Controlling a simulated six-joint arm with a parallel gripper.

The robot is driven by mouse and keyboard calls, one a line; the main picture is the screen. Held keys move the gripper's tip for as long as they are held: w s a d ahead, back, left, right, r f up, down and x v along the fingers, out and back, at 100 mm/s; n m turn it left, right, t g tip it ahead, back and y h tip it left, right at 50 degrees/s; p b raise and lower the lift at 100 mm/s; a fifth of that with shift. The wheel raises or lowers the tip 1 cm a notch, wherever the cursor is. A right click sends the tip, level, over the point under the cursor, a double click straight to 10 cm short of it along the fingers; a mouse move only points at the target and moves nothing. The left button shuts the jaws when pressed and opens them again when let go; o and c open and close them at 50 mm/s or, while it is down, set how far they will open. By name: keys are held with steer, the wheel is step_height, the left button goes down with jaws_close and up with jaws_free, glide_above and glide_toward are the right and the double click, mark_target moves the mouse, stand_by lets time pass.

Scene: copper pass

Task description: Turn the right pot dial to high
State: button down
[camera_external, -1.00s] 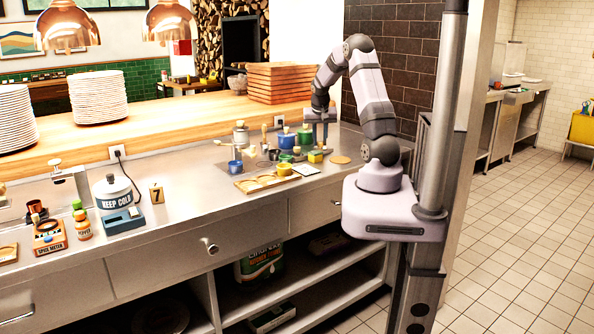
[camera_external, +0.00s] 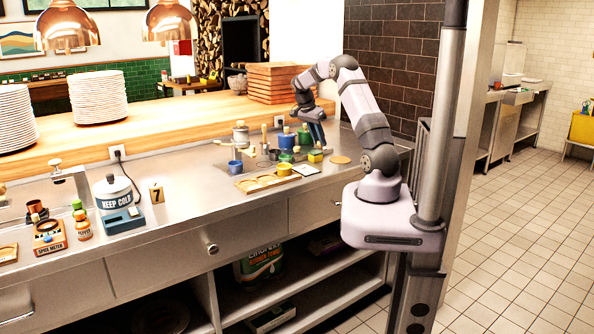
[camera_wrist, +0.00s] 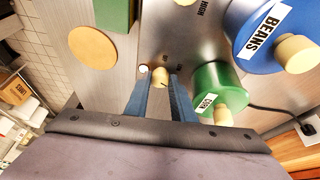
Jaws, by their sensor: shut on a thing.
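A small tan dial knob (camera_wrist: 160,76) sits on a grey metal panel (camera_wrist: 172,42) in the wrist view, with small dark markings around it. My gripper (camera_wrist: 162,88) has its two blue fingers on either side of the knob and is shut on it. A green pot marked CORN (camera_wrist: 218,86) and a blue pot marked BEANS (camera_wrist: 272,30) stand to the right of the knob. The knob's pointer direction is hard to tell. In the external view, my gripper (camera_external: 313,127) is low among the pots.
A round tan disc (camera_wrist: 92,50) and a green block (camera_wrist: 114,14) lie left of the knob in the wrist view. In the external view, a wooden tray (camera_external: 252,186) lies in front of the pots.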

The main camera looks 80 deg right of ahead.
mark_target(313, 149)
steer(key=shift+m, duration=0.6)
steer(key=c, duration=1.5)
jaws_free()
steer(key=shift+b+v, duration=0.3)
steer(key=shift+v, duration=3.4)
steer(key=shift+w+d, duration=0.1)
steer(key=shift+d, duration=0.05)
